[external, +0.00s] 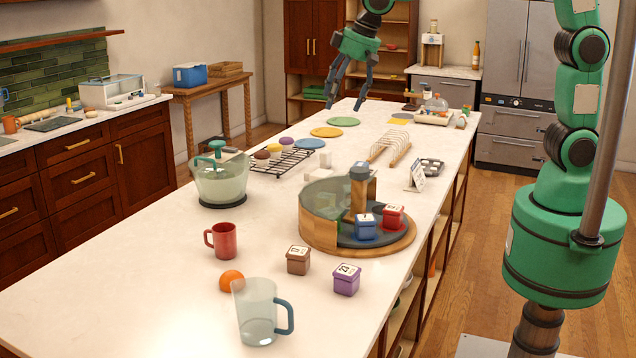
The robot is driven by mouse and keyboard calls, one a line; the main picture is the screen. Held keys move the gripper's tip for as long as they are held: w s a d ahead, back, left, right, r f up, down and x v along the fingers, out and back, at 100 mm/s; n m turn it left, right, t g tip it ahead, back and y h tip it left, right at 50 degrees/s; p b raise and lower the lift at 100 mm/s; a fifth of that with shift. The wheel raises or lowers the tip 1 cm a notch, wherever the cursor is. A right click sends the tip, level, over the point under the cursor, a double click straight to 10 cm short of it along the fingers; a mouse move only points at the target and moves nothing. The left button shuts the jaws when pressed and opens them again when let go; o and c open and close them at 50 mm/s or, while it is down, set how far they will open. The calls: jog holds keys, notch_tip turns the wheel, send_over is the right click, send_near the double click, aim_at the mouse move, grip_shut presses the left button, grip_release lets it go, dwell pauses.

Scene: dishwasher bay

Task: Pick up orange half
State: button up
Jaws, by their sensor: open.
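An orange half (231,280) lies on the pale island counter (130,290) near the front of the external view. It shows as a small rounded orange shape, and its cut face is not visible. A clear pitcher with a blue handle (257,312) stands just in front of it and overlaps its right edge in the picture. My gripper (345,103) is open and empty. It hangs fingers down above the far part of the counter, well away from the orange half.
A red mug (222,240) stands behind the orange half. Brown (298,260) and purple (346,280) boxes sit to its right. A round wooden turntable (330,246) and a glass bowl (219,182) stand farther back. The counter left of the orange half is clear.

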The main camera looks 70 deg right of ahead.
jog(key=w+a+f+p, duration=0.2)
jog(key=w+a+f, duration=0.3)
jog(key=a, duration=0.4)
jog(key=p, duration=0.4)
send_over(233, 273)
jog(key=s, duration=0.4)
notch_tip(233, 273, down, 21)
jog(key=shift+w+a+r+g, duration=0.1)
jog(key=shift+w+g, duration=0.1)
jog(key=shift+g, duration=0.2)
jog(key=shift+p+x, duration=0.45)
jog(key=shift+x, duration=3.8)
jog(key=shift+d+p+x, duration=0.15)
jog(key=shift+p+x, duration=0.15)
jog(key=shift+x, duration=1)
jog(key=shift+d+p+x, duration=0.1)
jog(key=shift+p+x, duration=0.15)
jog(key=shift+x, duration=1.05)
